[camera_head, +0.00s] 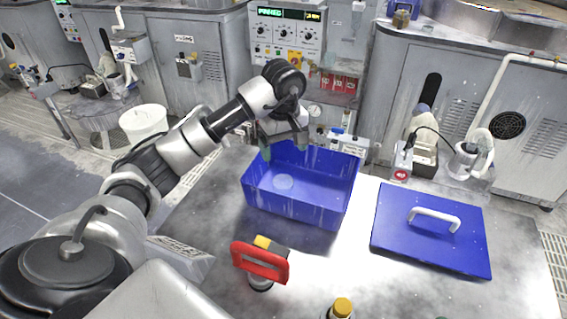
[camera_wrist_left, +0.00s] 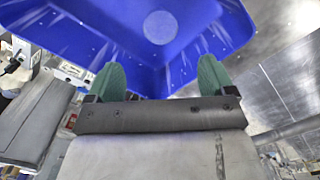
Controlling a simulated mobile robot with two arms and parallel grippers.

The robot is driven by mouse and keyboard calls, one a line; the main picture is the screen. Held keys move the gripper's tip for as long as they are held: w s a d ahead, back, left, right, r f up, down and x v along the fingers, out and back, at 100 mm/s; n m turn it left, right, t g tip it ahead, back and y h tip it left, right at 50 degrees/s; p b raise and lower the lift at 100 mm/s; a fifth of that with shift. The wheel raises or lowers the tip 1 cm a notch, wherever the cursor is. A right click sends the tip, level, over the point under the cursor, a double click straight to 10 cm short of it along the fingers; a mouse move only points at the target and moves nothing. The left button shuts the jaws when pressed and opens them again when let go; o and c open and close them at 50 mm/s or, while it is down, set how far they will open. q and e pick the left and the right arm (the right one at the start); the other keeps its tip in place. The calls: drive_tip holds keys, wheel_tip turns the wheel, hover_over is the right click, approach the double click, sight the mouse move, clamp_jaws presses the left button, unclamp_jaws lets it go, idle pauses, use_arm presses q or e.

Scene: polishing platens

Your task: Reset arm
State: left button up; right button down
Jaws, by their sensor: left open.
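My left gripper (camera_head: 284,147) is above the far side of an open blue bin (camera_head: 292,212) on the metal table. In the left wrist view its two green fingers (camera_wrist_left: 160,74) are spread apart with nothing between them. The blue bin (camera_wrist_left: 100,30) fills the upper part of that view, beyond the fingertips. A pale round disc (camera_head: 284,182) lies on the bin floor; it also shows in the left wrist view (camera_wrist_left: 161,27). My right gripper is not in view.
A blue lid (camera_head: 408,243) with a white handle lies flat right of the bin. A red-handled tool (camera_head: 260,264) stands in front of the bin, and a yellow-capped bottle (camera_head: 341,308) at the near edge. A white bucket (camera_head: 143,122) and grey machines stand behind.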

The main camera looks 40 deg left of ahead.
use_arm(q)
drive_tip(key=shift+r, duration=0.7)
